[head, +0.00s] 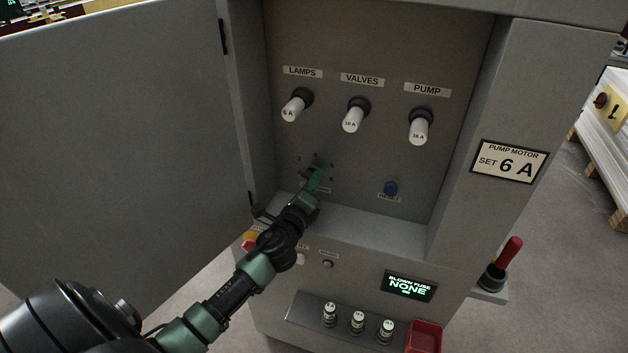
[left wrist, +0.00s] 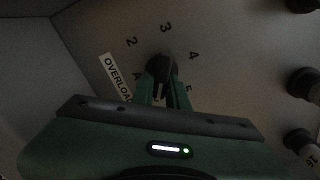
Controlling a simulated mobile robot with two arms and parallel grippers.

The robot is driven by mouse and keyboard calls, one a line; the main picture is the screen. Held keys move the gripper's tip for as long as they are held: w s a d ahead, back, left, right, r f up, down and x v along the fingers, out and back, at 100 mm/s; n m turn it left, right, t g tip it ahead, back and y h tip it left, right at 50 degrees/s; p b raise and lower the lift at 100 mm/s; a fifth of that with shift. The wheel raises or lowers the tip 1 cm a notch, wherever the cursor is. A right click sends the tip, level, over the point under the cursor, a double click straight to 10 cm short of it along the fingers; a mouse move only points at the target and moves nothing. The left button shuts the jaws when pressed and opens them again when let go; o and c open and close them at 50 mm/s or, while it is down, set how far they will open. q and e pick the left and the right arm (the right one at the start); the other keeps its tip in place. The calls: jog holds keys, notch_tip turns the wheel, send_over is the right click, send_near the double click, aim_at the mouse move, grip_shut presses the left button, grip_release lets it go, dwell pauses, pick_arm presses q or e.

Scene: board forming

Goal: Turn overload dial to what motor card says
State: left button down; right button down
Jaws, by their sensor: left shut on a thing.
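The motor card (head: 508,161) on the cabinet's right front reads "PUMP MOTOR SET 6 A". My left gripper (head: 318,177) reaches into the open cabinet, low on the left of the back panel. In the left wrist view its fingers (left wrist: 163,88) are shut on the dark overload dial (left wrist: 160,66). Printed numbers 2, 3, 4 and 5 show around the dial; the rest of the scale is hidden by my gripper. I cannot tell where the dial points. The "OVERLOAD" label (left wrist: 115,77) is partly covered. My right gripper is out of view.
Fuses marked LAMPS (head: 293,107), VALVES (head: 353,119) and PUMP (head: 419,131) sit above. The open door (head: 120,130) stands left. A display (head: 409,286) reads "BLOWN FUSE NONE". A red-handled lever (head: 508,252) stands right.

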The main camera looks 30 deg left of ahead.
pick_arm(q)
jog(key=shift+w+a+r, duration=0.1)
jog(key=shift+a+r, duration=0.15)
jog(key=shift+r, duration=0.25)
jog(key=c, duration=1.4)
grip_release()
jog(key=shift+f, duration=0.1)
jog(key=shift+w+f, duration=0.1)
jog(key=shift+f, duration=0.2)
jog(key=b+v, duration=0.1)
jog(key=v, duration=0.6)
jog(key=shift+s+b, duration=0.35)
jog(key=shift+d, duration=0.15)
